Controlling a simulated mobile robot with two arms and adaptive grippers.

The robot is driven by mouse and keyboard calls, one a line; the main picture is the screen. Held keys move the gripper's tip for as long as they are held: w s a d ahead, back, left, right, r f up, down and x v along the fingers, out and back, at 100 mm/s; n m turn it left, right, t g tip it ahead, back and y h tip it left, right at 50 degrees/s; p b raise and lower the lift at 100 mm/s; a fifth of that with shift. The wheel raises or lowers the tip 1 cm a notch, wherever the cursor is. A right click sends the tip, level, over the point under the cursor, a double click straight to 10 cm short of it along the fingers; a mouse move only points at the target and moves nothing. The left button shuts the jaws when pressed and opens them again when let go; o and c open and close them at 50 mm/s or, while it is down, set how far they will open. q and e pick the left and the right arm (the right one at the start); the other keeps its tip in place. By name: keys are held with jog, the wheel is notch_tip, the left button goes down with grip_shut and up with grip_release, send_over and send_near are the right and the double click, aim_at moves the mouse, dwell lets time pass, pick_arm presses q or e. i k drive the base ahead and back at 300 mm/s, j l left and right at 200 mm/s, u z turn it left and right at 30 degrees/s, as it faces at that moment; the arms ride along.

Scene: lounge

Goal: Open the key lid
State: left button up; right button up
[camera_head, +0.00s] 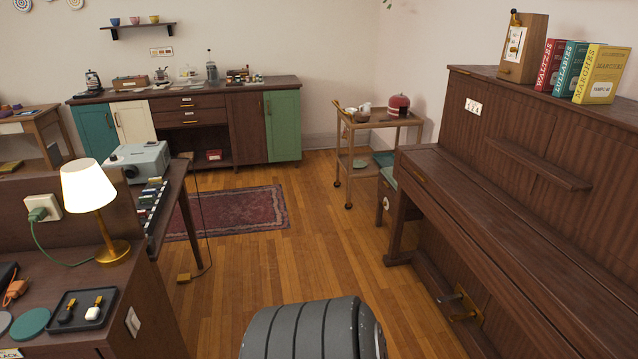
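The upright piano (520,130) of dark brown wood stands along the right side. Its key lid (500,210) is a long dark wooden panel running from the middle right toward the lower right corner. The lid is down and no keys show. The near end of the lid is cut off by the picture's edge. Neither of my grippers is in view.
A metronome (522,48) and several books (600,75) stand on the piano top. A narrow ledge (538,163) juts out above the lid. Brass pedals (460,304) sit below. A trolley (378,125) stands beyond the piano. Wooden floor (330,240) lies open left of it.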

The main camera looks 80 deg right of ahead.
aim_at(598, 324)
jog(key=z, duration=3.8)
jog(key=i+j, duration=0.55)
jog(key=j, duration=0.2)
